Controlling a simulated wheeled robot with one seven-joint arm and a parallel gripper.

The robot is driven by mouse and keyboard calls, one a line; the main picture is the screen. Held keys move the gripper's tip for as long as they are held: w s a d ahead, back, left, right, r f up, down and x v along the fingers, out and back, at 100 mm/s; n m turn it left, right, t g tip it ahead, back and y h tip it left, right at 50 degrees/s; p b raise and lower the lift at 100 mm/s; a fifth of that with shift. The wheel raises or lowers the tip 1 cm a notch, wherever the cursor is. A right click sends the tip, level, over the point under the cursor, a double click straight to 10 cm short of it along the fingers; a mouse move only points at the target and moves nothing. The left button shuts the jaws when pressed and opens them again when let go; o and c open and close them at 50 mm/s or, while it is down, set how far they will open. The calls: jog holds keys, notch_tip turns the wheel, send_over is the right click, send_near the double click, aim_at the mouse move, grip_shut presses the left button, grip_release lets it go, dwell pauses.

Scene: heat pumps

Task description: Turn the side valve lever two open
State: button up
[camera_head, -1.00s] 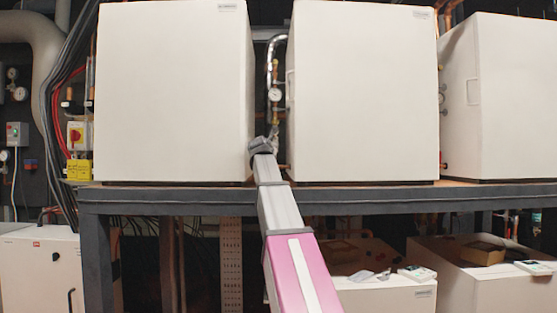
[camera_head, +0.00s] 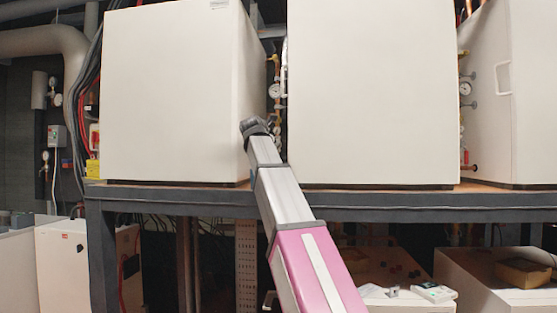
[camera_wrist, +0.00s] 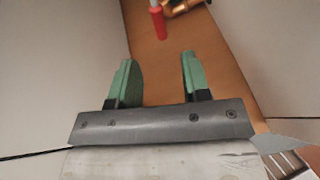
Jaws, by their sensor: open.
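A red-sleeved lever handle (camera_wrist: 158,22) shows at the top of the wrist view, beside a brass pipe fitting (camera_wrist: 184,7). I cannot tell which numbered lever it is or its full position, as the view cuts it off. My gripper (camera_wrist: 157,60) is open, with its two green fingers apart and nothing between them. The handle lies beyond the fingertips, roughly in line with the gap between them, and is not touched. In the head view, my arm reaches to the gap between the left and middle white cabinets, and the fingers are hidden there.
The left cabinet (camera_head: 168,95) and middle cabinet (camera_head: 370,95) flank a narrow gap with a pressure gauge (camera_head: 275,90) and pipes. They stand on a dark-framed bench (camera_head: 370,200). Another red handle (camera_head: 466,157) is in the right-hand gap. Bare wooden shelf (camera_wrist: 175,75) lies under the fingers.

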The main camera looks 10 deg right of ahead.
jog(key=x, duration=1)
jog(key=shift+w, duration=0.1)
